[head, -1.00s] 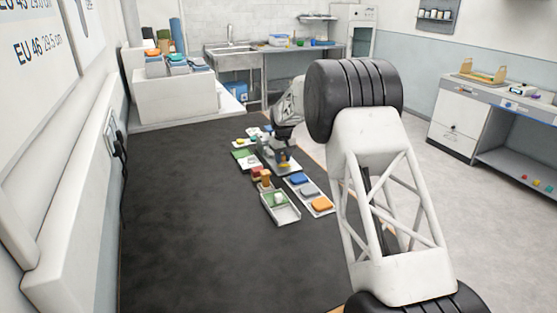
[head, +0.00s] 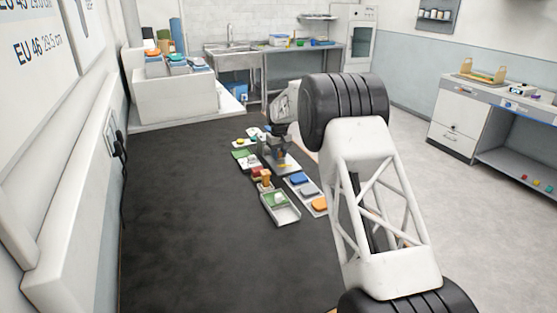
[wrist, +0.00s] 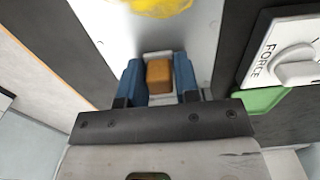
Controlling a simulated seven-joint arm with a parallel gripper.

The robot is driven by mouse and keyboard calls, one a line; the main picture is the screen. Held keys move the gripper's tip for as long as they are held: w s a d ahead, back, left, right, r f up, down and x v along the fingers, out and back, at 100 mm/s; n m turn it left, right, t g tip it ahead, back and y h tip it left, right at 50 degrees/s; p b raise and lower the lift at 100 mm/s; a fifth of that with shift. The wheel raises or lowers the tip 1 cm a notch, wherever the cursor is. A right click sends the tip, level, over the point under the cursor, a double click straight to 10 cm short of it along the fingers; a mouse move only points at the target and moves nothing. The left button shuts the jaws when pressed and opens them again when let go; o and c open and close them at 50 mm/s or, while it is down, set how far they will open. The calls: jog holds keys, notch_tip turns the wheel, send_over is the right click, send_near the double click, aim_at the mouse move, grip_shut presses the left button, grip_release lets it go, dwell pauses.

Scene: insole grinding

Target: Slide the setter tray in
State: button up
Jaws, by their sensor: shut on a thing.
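My gripper (wrist: 159,72) has its blue fingers closed on the sides of a small orange-brown block (wrist: 159,80) in the wrist view. The block stands at the near end of a pale grey plate, which looks like the setter tray (wrist: 120,35). A yellow patch (wrist: 158,6) lies on the plate, cut off by the top edge of the picture. In the head view my gripper (head: 281,150) is small and low over the cluster on the dark table, beside a dark device. The tray's far end is out of the wrist view, and I cannot tell how far in it sits.
A white panel with a FORCE knob (wrist: 295,68) is close on the right, with a green piece (wrist: 262,101) below it. In the head view a shallow tray (head: 286,214) and a pad tray with an orange pad (head: 319,203) lie nearer. The dark table (head: 185,220) is clear at left.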

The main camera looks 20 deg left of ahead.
jog(key=o, duration=0.5)
jog(key=shift+r, duration=0.15)
jog(key=shift+r, duration=3.35)
jog(key=shift+d, duration=0.1)
